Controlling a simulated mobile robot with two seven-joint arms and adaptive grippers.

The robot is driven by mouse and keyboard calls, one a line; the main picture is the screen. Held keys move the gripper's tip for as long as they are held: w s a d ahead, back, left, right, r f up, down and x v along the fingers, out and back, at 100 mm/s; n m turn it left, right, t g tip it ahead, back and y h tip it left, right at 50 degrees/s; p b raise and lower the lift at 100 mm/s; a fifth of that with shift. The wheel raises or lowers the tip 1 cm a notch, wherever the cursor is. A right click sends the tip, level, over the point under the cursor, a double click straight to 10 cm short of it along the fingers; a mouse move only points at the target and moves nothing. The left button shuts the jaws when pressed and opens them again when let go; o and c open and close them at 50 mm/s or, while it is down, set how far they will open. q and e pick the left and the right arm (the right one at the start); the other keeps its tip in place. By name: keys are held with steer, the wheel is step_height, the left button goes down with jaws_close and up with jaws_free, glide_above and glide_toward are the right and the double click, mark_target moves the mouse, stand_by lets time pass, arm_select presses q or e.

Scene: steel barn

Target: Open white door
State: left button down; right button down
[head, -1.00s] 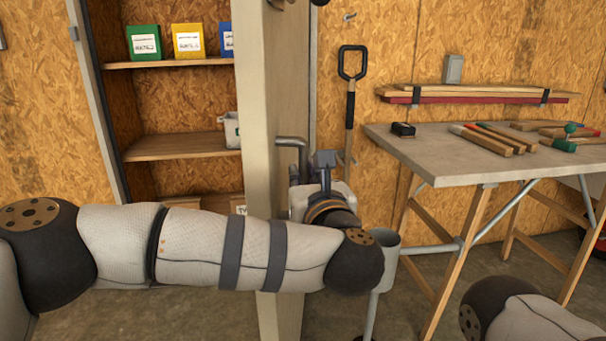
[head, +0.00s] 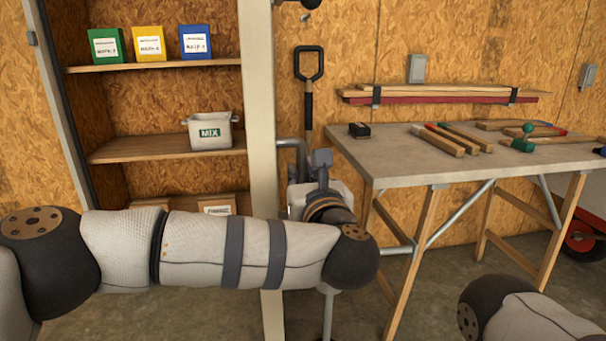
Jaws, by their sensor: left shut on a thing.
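The white door (head: 261,100) stands open and shows nearly edge-on as a tall, narrow cream strip. Open shelving shows to its left. A grey metal lever handle (head: 298,148) sticks out from the right side of the door. My left gripper (head: 296,178) is at this handle and shut on it. My wrist and forearm hide most of the fingers, and the forearm crosses in front of the lower door. Part of my right arm shows at the bottom right, but its gripper is out of view.
Shelves (head: 165,148) hold coloured boxes and a MIX bucket (head: 210,132). A workbench (head: 400,160) with tools stands right of the door. A spade (head: 308,90) hangs on the wall between them. A post-like stand (head: 328,310) is below my wrist. Some concrete floor is bare.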

arm_select(q)
steer(key=shift+d, duration=0.4)
arm_select(e)
steer(key=shift+d, duration=0.3)
arm_select(q)
steer(key=c, duration=1.6)
jaws_free()
steer(key=s, duration=0.4)
steer(key=s+d, duration=0.1)
steer(key=s, duration=0.7)
steer(key=shift+d, duration=0.25)
